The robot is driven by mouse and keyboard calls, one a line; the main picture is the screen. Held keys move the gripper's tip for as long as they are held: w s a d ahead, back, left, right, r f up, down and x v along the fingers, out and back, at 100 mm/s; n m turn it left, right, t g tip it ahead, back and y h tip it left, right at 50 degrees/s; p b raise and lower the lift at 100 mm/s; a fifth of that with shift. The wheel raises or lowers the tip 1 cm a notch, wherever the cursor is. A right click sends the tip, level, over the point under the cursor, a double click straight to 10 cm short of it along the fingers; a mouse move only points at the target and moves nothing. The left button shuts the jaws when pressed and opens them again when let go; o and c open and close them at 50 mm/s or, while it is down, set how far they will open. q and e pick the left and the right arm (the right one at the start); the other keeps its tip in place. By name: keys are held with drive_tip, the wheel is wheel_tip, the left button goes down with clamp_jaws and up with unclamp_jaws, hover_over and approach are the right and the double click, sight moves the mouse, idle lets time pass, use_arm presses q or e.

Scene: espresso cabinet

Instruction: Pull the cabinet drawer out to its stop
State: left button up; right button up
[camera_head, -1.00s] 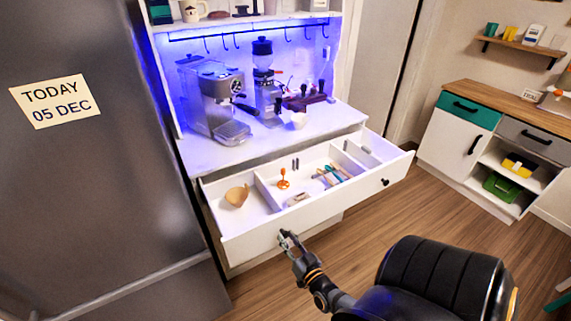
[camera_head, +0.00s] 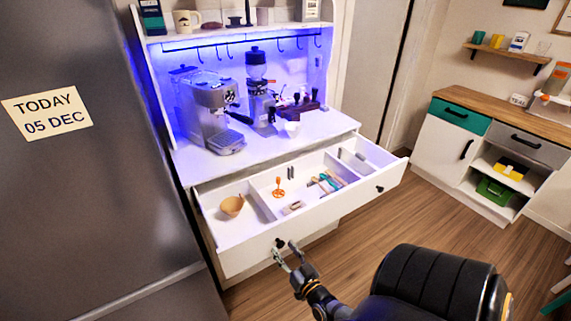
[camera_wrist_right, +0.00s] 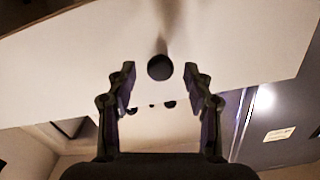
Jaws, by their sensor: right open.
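The white cabinet drawer (camera_head: 325,213) stands far out from under the counter, its compartments exposed. Its front has two dark round knobs: the left knob (camera_head: 280,243) and the right knob (camera_head: 380,189). My right gripper (camera_head: 286,253) is open just in front of the left knob, its fingers pointing at the drawer front. In the right wrist view, the left knob (camera_wrist_right: 160,67) shows between the two spread fingertips, with clear gaps on both sides. Nothing is held. My left gripper is not in view.
The drawer holds a tan cup-like item (camera_head: 232,205), an orange-handled tool (camera_head: 278,188) and several small tools. An espresso machine (camera_head: 208,105) and a grinder (camera_head: 259,95) stand on the counter. A grey fridge (camera_head: 75,200) is at left. Wood floor (camera_head: 410,220) is clear at right.

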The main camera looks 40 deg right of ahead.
drive_tip(key=v, duration=1.2)
wheel_tip(320, 180, down, 15)
drive_tip(key=s+a+n+g+y, duration=0.2)
drive_tip(key=g, duration=0.3)
drive_tip(key=s+a+f+n+g, duration=0.2)
drive_tip(key=s+f+g, duration=0.3)
drive_tip(key=s+f, duration=0.4)
drive_tip(key=s+a+f+n+g+y, duration=0.1)
drive_tip(key=s+a+f+n+g, duration=0.1)
drive_tip(key=s+f+g, duration=0.4)
wheel_tip(320, 180, down, 4)
drive_tip(key=s, duration=0.3)
drive_tip(key=shift+a+f+y, duration=0.25)
drive_tip(key=shift+a+y, duration=0.05)
drive_tip(key=shift+a, duration=0.05)
drive_tip(key=shift+c, duration=0.2)
